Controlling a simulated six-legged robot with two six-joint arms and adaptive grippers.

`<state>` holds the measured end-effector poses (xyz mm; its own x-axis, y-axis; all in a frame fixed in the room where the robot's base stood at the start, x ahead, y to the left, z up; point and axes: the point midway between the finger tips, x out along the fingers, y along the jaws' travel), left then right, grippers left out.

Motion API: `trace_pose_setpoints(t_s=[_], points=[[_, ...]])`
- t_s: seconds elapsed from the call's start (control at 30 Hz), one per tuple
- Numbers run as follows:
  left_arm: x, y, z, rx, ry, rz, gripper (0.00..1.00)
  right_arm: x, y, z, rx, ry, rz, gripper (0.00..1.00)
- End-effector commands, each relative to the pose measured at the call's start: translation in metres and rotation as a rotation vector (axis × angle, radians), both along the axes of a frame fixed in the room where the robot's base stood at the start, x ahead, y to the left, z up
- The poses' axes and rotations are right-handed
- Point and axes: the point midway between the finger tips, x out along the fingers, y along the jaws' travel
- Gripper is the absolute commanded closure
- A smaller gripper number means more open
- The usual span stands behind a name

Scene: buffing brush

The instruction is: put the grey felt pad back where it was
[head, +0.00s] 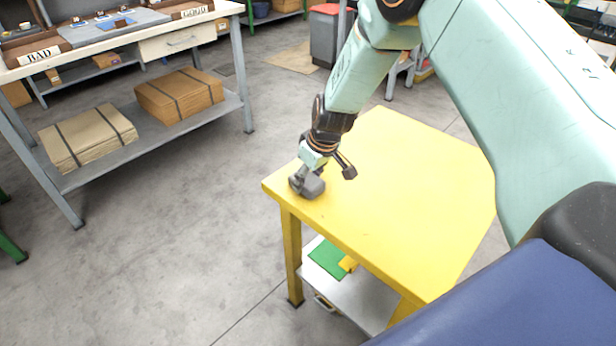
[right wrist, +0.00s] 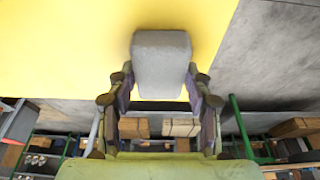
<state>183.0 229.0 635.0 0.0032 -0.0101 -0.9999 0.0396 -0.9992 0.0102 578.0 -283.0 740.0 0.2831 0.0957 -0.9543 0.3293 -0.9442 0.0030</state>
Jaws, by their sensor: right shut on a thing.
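The grey felt pad (right wrist: 161,62) is a rounded grey block between the fingers of my right gripper (right wrist: 160,84) in the right wrist view. The gripper is shut on it. In the head view the grey pad (head: 310,189) shows at the near left corner of the yellow table (head: 400,190), below my right gripper (head: 308,175). The pad is at or just above the yellow top; I cannot tell if it touches. My left gripper is not in view.
The yellow top is otherwise bare. Its lower shelf (head: 365,300) holds a green sheet (head: 328,260) and a small yellow thing. A workbench (head: 110,40) with BAD and GOOD labels and cardboard stacks (head: 180,94) stands at the left, across open grey floor.

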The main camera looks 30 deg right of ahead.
Motion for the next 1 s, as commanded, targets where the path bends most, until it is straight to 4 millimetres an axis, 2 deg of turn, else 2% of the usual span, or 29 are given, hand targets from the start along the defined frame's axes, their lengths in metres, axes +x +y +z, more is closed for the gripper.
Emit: trace_pose_setpoints(t_s=[0.03, 0.07, 0.3, 0.63, 0.77, 1.0], points=[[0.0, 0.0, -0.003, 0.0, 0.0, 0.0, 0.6, 0.001, 0.0, -0.003, 0.0, 0.0, 0.0, 0.79], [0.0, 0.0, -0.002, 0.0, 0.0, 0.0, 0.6, 0.001, 0.0, -0.003, 0.0, 0.0, 0.0, 0.47], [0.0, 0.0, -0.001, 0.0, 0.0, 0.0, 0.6, 0.001, 0.0, -0.001, 0.0, 0.0, 0.0, 0.27], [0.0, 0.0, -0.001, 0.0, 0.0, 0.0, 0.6, 0.0, 0.0, -0.001, 0.0, 0.0, 0.0, 0.26], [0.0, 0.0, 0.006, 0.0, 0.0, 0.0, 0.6, 0.0, 0.0, 0.006, 0.0, 0.0, 0.0, 0.26], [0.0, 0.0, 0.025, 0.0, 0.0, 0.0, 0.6, -0.013, -0.005, 0.054, 0.002, -0.001, -0.001, 0.26]])
